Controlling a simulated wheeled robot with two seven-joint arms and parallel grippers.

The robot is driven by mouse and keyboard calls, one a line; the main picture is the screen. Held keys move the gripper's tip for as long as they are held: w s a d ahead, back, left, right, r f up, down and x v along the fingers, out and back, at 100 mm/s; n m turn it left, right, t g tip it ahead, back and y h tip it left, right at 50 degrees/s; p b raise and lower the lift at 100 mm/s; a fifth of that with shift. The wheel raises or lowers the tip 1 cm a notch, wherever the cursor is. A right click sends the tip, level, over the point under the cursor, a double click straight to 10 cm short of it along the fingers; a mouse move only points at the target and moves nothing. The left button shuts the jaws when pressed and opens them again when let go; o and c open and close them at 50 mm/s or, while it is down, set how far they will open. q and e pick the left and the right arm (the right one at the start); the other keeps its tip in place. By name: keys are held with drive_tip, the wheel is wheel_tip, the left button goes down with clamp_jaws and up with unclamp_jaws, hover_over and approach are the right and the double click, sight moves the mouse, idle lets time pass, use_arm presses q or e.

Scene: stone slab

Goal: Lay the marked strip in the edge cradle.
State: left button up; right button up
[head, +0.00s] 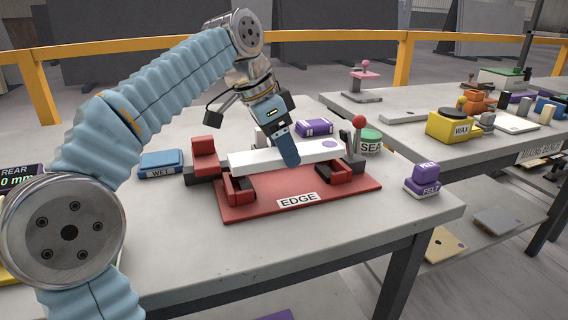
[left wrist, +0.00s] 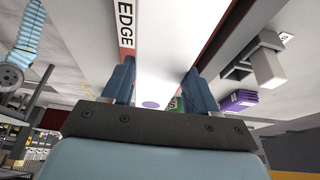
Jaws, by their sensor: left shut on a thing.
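The white marked strip (head: 252,158) has a purple dot near its right end in the head view. It lies level across the red edge cradle (head: 345,195), which carries the EDGE label, between the red block on the left and the red-knobbed lever on the right. I cannot tell whether it rests on the cradle's supports or hangs just above them. My left gripper (head: 288,153) is shut on the strip near its middle. In the left wrist view the strip (left wrist: 180,40) runs between the two blue fingers (left wrist: 155,85), its purple dot near the palm. My right gripper is not in view.
A blue WET block (head: 161,164) lies left of the cradle. A purple block (head: 314,128) and a green-lidded SEA tin (head: 370,141) stand behind it. A purple FELT block (head: 423,179) sits at the right edge. The slab's front is clear. A second table holds a yellow WAX block (head: 453,126).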

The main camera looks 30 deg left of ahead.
sight(284, 163)
use_arm(q)
drive_tip(key=f, duration=0.2)
drive_tip(key=w+f, duration=0.1)
drive_tip(key=shift+a+f+b, duration=0.1)
drive_tip(key=shift+a+b, duration=0.15)
drive_tip(key=shift+b, duration=0.1)
drive_tip(key=shift+f, duration=0.45)
drive_tip(key=shift+s, duration=0.1)
drive_tip(key=o, duration=1.4)
drive_tip(key=shift+f, duration=0.1)
